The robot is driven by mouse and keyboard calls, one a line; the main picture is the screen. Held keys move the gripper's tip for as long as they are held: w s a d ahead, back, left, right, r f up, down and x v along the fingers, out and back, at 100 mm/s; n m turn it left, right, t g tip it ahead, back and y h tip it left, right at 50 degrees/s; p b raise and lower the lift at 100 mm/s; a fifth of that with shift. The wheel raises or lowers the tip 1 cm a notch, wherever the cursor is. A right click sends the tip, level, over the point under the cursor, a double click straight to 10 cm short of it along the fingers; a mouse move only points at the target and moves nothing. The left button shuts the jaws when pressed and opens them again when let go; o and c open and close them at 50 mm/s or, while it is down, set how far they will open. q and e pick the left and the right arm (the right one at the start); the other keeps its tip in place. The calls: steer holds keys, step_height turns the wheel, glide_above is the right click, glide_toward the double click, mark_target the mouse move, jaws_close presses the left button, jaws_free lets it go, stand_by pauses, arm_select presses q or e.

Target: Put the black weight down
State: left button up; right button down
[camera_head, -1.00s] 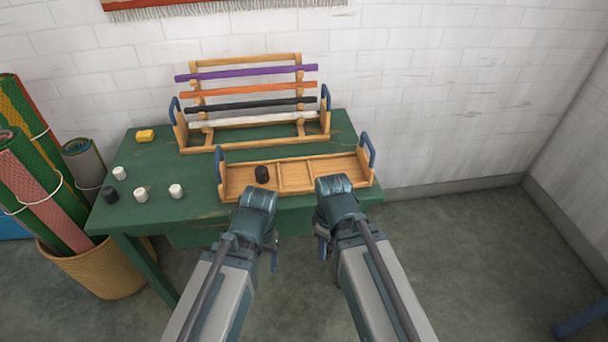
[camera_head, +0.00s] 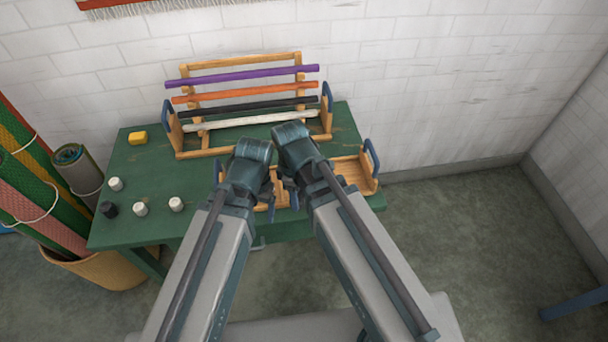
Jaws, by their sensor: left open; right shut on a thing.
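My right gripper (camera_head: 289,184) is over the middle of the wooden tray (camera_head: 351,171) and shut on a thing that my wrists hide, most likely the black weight. My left gripper (camera_head: 266,191) is open, close beside it on the left, over the tray's left part. The left compartment, its contents and the fingertips are mostly hidden by my arms. Another black weight (camera_head: 108,209) stands on the green table's left front corner.
A wooden rack (camera_head: 241,59) with coloured bars stands behind the tray. Rolled mats in a basket (camera_head: 95,272) are at the left. The tray has blue handles (camera_head: 372,157).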

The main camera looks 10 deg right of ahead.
steer(key=w+d, duration=0.3)
steer(key=w+d+f+b, duration=0.1)
steer(key=w+d, duration=0.6)
steer(key=d, duration=0.1)
steer(key=shift+w+d+f, duration=0.25)
steer(key=shift+w, duration=0.1)
steer(key=shift+f+b, duration=0.1)
steer(key=shift+b, duration=0.2)
step_height(320, 180, down, 3)
steer(key=b, duration=0.3)
steer(key=shift+f, duration=0.2)
steer(key=shift+f+b, duration=0.15)
steer(key=shift+b, duration=0.2)
steer(key=shift+c, duration=1.6)
jaws_free()
